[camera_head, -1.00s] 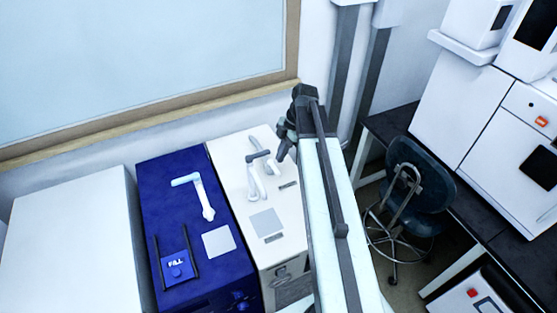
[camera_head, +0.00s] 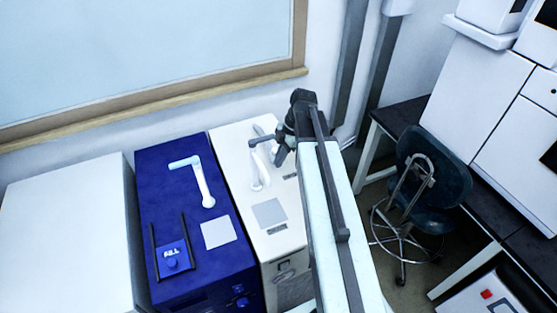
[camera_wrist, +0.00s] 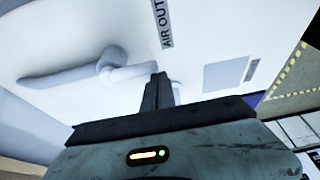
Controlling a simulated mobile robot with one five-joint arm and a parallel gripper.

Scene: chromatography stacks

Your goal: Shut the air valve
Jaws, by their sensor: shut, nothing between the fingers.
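The white cabinet (camera_head: 228,143) carries a pale valve-like fitting (camera_head: 258,172) with a grey bar at its upper end. In the wrist view a long pale lever (camera_wrist: 58,77) runs left from a round hub, beside the "AIR OUT" label (camera_wrist: 162,22). My gripper (camera_head: 279,157) is over the cabinet top, close to the right of the fitting. In the wrist view my gripper (camera_wrist: 157,82) is shut and empty, with its fingertips near the stub right of the hub. I cannot tell whether they touch it.
A blue cabinet (camera_head: 222,278) with a similar fitting (camera_head: 205,180) stands to the left, then a plain white box (camera_head: 65,235). A window ledge (camera_head: 150,110) runs behind. A chair (camera_head: 435,170) and black bench (camera_head: 405,118) stand right.

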